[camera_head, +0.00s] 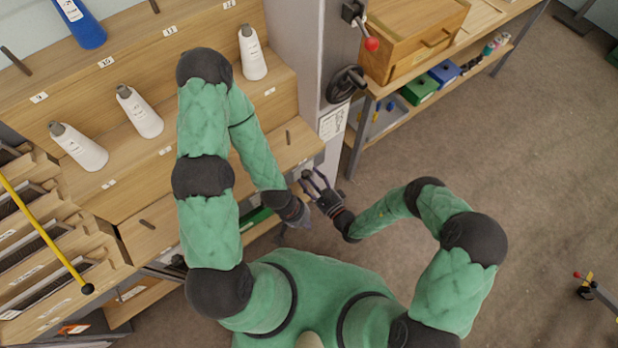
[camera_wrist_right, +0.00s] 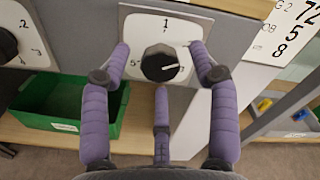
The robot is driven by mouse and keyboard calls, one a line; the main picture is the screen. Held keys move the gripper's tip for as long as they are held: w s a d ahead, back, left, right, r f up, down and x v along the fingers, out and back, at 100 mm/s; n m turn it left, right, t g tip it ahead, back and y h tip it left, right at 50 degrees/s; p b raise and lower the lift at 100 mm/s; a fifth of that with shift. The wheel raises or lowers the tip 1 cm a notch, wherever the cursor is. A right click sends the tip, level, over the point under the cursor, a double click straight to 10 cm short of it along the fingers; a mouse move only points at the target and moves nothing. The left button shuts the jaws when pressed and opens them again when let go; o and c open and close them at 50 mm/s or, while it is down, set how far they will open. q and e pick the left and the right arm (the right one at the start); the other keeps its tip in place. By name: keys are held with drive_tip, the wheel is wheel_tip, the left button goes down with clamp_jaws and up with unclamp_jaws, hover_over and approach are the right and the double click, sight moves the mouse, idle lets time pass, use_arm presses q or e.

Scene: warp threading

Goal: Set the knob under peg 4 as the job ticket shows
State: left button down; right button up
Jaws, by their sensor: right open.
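In the right wrist view a round black knob (camera_wrist_right: 160,62) sits on a white dial plate (camera_wrist_right: 150,18). A "1" shows at the plate's top; the other numerals are small or partly hidden. The knob's white mark points right. My right gripper (camera_wrist_right: 160,75) is open, its purple fingers spread left, right and below the knob; I cannot tell whether they touch it. In the head view it (camera_head: 312,180) is beside the rack's end. My left gripper (camera_head: 298,215) is just below it, its jaws unclear. A job ticket (camera_wrist_right: 284,38) is partly cut off, with large digits showing.
Another dial (camera_wrist_right: 12,45) is at the wrist view's left edge, above a green bin (camera_wrist_right: 65,105). In the head view, a grey column (camera_head: 305,60) with a black handwheel (camera_head: 346,84) stands by the stepped rack, and a wooden workbench (camera_head: 500,22) is at top right.

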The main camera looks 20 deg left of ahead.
drive_tip(key=shift+w+a, duration=0.35)
drive_tip(key=shift+a, duration=0.2)
drive_tip(key=shift+c, duration=0.3)
drive_tip(key=c, duration=1.1)
